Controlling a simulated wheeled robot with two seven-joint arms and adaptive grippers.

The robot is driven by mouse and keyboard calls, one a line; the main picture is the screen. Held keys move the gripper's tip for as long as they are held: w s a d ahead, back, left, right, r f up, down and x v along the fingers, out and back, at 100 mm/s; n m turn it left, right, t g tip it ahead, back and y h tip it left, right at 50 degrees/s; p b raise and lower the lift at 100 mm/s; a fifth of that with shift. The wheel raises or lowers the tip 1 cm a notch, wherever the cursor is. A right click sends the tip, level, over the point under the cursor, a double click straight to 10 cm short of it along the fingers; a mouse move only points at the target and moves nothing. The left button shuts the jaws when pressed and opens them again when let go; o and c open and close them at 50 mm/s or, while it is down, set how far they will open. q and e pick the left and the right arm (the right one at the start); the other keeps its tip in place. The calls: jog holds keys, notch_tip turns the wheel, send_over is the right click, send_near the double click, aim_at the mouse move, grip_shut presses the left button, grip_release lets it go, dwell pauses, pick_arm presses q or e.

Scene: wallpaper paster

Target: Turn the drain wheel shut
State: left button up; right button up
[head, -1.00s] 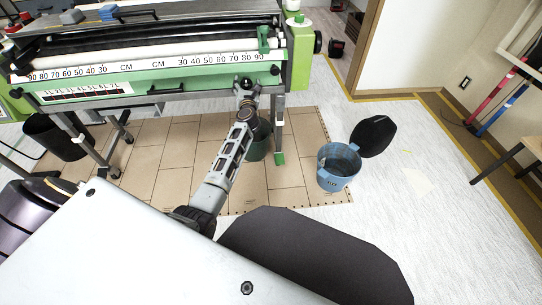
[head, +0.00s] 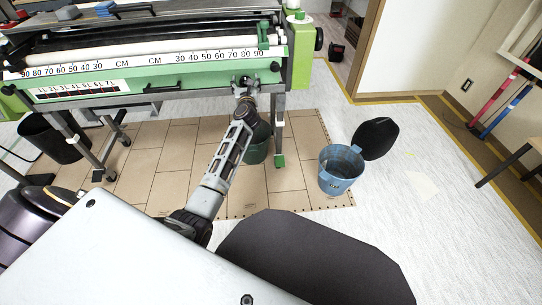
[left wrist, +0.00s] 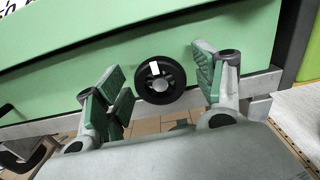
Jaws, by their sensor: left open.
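The drain wheel (left wrist: 160,81) is a small black spoked hand wheel with a white mark on its upper part. It sits on the green front of the pasting machine (head: 150,80). My left gripper (left wrist: 161,93) is open, with one green-padded finger on each side of the wheel in the left wrist view. Neither finger visibly touches the wheel, and I cannot tell how far ahead of the fingertips it lies. In the head view my left gripper (head: 246,84) is at the machine's lower front edge, near its right end, and largely hides the wheel. My right gripper is not in view.
A dark green bucket (head: 257,150) stands under the machine, behind my left arm. A blue bucket (head: 341,172) stands on the floor to the right, with a black lid-like disc (head: 377,138) beside it. A black bin (head: 53,140) is at left. The floor at right is mostly clear.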

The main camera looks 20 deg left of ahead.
pick_arm(q)
jog(key=shift+b, duration=0.35)
jog(key=shift+p+v, duration=2)
jog(key=shift+v, duration=4.95)
jog(key=s+d+f+m+h+p, duration=0.2)
jog(key=d+f+m+h+p, duration=0.1)
jog(key=f+m, duration=0.6)
jog(key=s+d+f+m+h+p, duration=0.2)
jog(key=d+f+m+h+p, duration=0.2)
jog(key=m, duration=0.8)
jog(key=shift+d+f+m+h+p, duration=0.35)
jog(key=shift+d+f+p, duration=0.8)
jog(key=shift+d+f, duration=1.35)
jog(key=shift+a+f+m, duration=0.1)
jog(key=shift+m, duration=0.15)
